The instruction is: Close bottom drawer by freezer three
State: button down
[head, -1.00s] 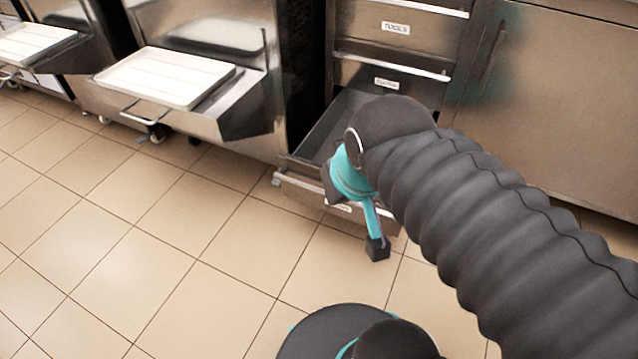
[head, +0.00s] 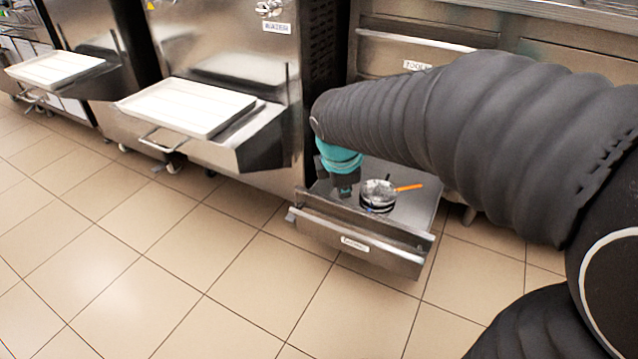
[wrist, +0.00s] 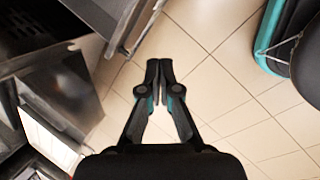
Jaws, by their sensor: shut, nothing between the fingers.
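The bottom drawer (head: 385,256) stands pulled out, low beside the nearest freezer, with a small label on its steel front. A metal pan (head: 378,193) with an orange handle sits inside it. In the head view my gripper (head: 343,192) points down and overlaps the drawer's left inner part; its height above the drawer is unclear. In the wrist view my gripper (wrist: 160,64) has its black fingers together, empty, with floor tiles behind the tips. A steel edge, apparently of the drawer (wrist: 128,30), lies up and left of the fingertips, apart from them.
The nearest freezer (head: 230,58) stands left of the drawer, with a white tray (head: 188,105) on its front shelf. Another white tray (head: 55,69) is farther left. An upper drawer labelled TOOLS (head: 417,65) is partly hidden by my arm. The tiled floor (head: 200,250) in front is clear.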

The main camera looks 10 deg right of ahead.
jog(key=w+a+f+n+b, duration=0.2)
jog(key=w+a+f+n, duration=0.3)
jog(key=w+f+n, duration=0.45)
jog(key=n+b, duration=0.1)
jog(key=b, duration=0.2)
send_over(324, 221)
jog(key=shift+h, duration=0.4)
notch_tip(324, 221, down, 10)
jog(key=shift+w+d, duration=0.45)
jog(key=shift+w, duration=0.2)
jog(key=shift+p, duration=0.3)
